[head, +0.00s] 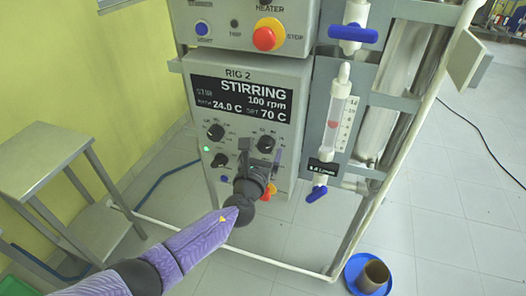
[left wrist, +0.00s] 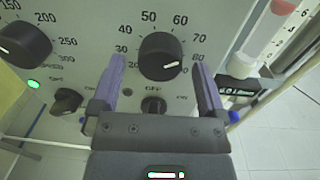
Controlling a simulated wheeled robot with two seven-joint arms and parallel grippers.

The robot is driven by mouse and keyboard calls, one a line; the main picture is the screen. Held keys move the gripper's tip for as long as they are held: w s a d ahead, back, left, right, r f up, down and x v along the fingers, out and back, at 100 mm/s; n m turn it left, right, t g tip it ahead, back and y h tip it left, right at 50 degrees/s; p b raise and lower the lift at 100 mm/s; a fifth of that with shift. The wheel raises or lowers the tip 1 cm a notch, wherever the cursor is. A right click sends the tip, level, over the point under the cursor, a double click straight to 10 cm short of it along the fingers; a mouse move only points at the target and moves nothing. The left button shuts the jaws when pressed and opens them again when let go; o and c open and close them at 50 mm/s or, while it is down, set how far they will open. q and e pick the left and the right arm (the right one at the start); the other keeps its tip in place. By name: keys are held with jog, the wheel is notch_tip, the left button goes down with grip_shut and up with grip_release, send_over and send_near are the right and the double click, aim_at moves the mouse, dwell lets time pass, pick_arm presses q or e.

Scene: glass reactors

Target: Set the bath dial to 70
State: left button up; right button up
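The bath dial (left wrist: 160,56) is a round black knob with a white mark, ringed by numbers from about 30 up to 80 and beyond. Its mark points to the lower right in the left wrist view. It also shows in the head view (head: 266,143). The rig's display (head: 243,100) reads STIRRING, 100 rpm, 24.0 C and SET 70 C. My left gripper (left wrist: 158,66) is open, with one purple finger on each side of the dial and gaps to it. In the head view the left gripper (head: 263,162) is just below the dial and partly hidden by its wrist.
Another dial (head: 216,131) and a smaller knob (head: 219,159) sit left of the bath dial. A red-yellow stop button (head: 268,34) is above. A flowmeter (head: 337,115) with blue valves stands right. A metal side table (head: 45,150) is at the left.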

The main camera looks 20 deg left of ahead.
pick_arm(q)
jog(key=shift+s, duration=0.25)
jog(key=s+p, duration=0.2)
jog(key=s, duration=0.7)
jog(key=shift+s+p, duration=0.25)
jog(key=shift+p, duration=0.05)
